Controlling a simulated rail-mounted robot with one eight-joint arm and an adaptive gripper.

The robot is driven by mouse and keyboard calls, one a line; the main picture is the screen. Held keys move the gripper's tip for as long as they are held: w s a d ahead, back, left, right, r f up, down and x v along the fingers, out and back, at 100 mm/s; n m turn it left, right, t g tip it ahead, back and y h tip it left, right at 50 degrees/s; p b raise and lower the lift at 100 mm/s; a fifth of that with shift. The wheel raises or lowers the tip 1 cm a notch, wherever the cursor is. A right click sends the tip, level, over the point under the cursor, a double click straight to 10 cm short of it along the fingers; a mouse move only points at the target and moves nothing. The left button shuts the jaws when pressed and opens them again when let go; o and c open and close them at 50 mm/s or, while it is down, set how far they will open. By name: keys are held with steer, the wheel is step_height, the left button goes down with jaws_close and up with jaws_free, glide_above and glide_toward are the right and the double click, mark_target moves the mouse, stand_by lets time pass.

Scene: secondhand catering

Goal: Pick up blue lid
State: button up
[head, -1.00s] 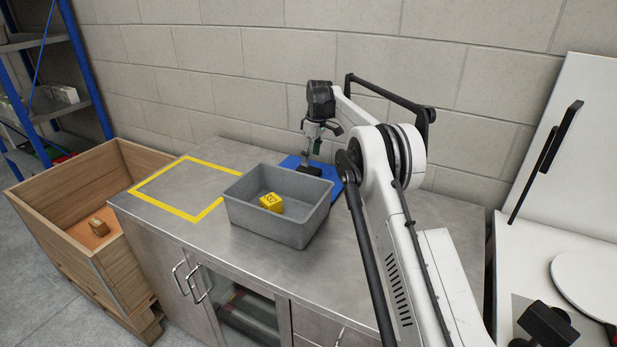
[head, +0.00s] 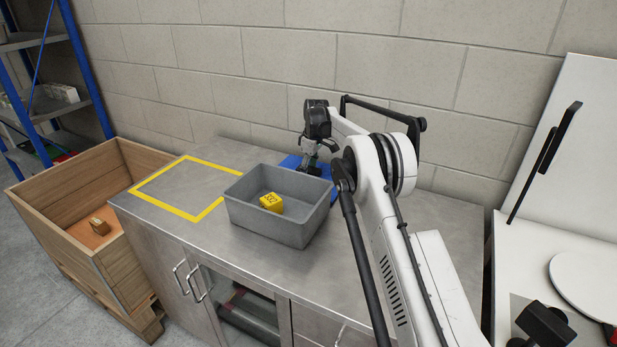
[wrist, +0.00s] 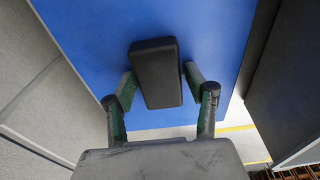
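The blue lid (wrist: 215,30) lies flat on the metal counter and fills much of the wrist view. A black block-shaped handle (wrist: 156,72) stands up from it. My gripper (wrist: 158,77) has one finger on each side of the handle, close to its sides; a narrow gap shows at the right finger, and contact at the left is unclear. In the head view my gripper (head: 312,163) is low over the blue lid (head: 289,162), which is partly hidden behind the grey bin and my arm.
A grey bin (head: 255,228) holding a yellow cube (head: 271,203) stands directly in front of the lid. A yellow taped square (head: 186,188) to its left is empty. The block wall (head: 230,90) is close behind. A wooden crate (head: 60,193) stands left of the counter.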

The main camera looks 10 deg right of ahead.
steer(key=c, duration=1.1)
steer(key=shift+o, duration=0.2)
steer(key=shift+r, duration=0.15)
